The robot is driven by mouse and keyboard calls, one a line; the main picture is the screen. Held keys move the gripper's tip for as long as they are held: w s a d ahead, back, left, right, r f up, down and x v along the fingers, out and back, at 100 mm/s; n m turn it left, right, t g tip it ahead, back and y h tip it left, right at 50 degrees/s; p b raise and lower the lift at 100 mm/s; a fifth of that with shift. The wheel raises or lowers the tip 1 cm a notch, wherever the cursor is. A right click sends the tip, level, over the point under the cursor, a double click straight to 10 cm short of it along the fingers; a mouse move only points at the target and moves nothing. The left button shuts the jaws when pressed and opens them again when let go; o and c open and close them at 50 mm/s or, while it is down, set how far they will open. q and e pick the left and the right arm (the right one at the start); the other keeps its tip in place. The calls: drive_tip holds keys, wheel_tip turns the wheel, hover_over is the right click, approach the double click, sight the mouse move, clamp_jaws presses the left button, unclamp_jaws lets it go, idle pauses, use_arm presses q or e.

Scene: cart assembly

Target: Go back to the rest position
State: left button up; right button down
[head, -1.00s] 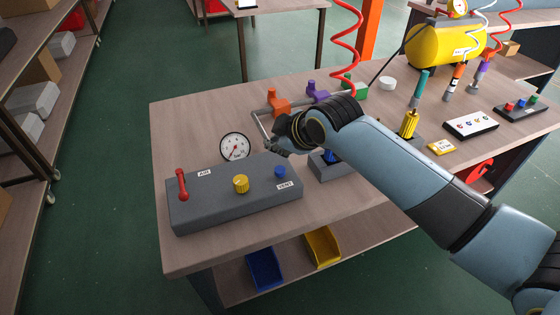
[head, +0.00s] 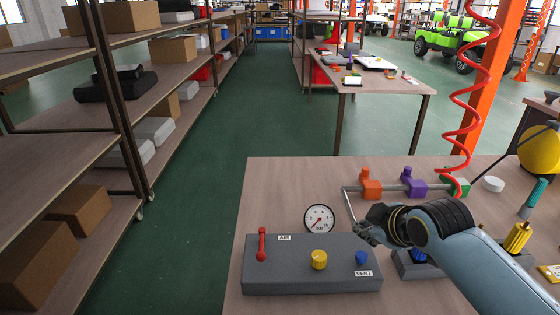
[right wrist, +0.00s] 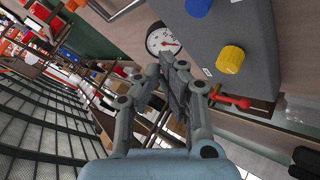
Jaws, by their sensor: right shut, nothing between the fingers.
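My right gripper (head: 362,233) is shut and empty above the workbench (head: 275,185), just right of the round pressure gauge (head: 319,218). Its arm comes in from the lower right. In the right wrist view the gripper's fingers (right wrist: 172,62) are together with nothing between them. The grey control box (head: 300,282) with a red lever (head: 262,244), a yellow knob (head: 319,260) and a blue knob (head: 361,258) lies in front and left of the gripper. My left gripper does not show.
Orange (head: 371,186) and purple (head: 413,184) valves on a pipe stand behind the gripper. A red coiled hose (head: 462,135) hangs at the right. Shelves with boxes (head: 130,15) line the left. Green floor (head: 240,130) is free between the shelves and the workbench.

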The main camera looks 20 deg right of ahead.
drive_tip(key=s+a+r+m+g, duration=0.1)
drive_tip(key=s+r+m+g, duration=0.25)
drive_tip(key=s, duration=0.95)
drive_tip(key=s+a+r+m+g, duration=0.2)
drive_tip(key=s+r+m, duration=0.15)
drive_tip(key=s, duration=0.95)
drive_tip(key=s+d+f+m+g+b, duration=0.2)
drive_tip(key=f+b, duration=0.7)
drive_tip(key=f, duration=2.8)
drive_tip(key=s+d+f+b, duration=0.2)
drive_tip(key=s+f+b, duration=0.5)
drive_tip(key=s+f, duration=1.1)
wheel_tip(320, 180, down, 4)
drive_tip(key=shift+s+n+g, duration=0.35)
drive_tip(key=shift+n, duration=0.05)
